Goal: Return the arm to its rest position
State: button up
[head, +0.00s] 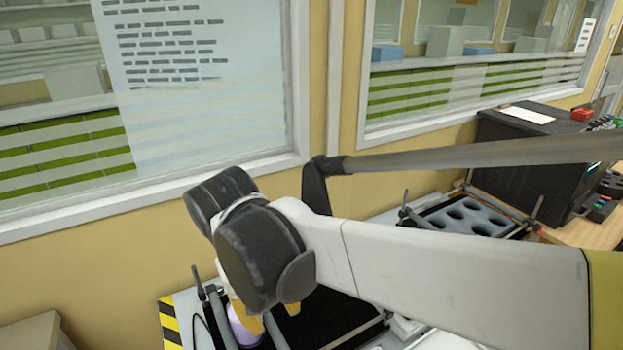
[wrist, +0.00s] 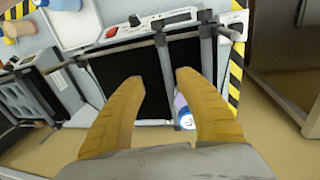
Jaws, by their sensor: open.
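My gripper (wrist: 160,82) shows in the wrist view as two yellow fingers held well apart, with nothing between them that they grip. It hangs over a black-surfaced device (wrist: 184,70) with grey bars. A small purple and white object (wrist: 183,112) sits beside the right finger, partly hidden by it. In the head view my white arm runs across from the right, and my gripper (head: 258,318) points down at the lower middle, largely hidden by my dark wrist joint. The purple object (head: 240,328) shows right by the fingers there; whether they touch is unclear.
A rack with round holes (head: 470,217) and a black box (head: 530,150) stand to the right along the wall. Yellow-black striped edging (head: 169,322) marks the device's side. Windows and a yellow wall (head: 120,262) lie close behind my arm.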

jog(key=s+d+m+t+y, duration=0.1)
jog(key=d+m+t, duration=0.4)
jog(key=d, duration=2.3)
jog(key=shift+d+r+m+t+y, duration=0.15)
jog(key=shift+d+m+t+y, duration=0.2)
jog(key=shift+m, duration=0.45)
jog(key=shift+a, duration=0.1)
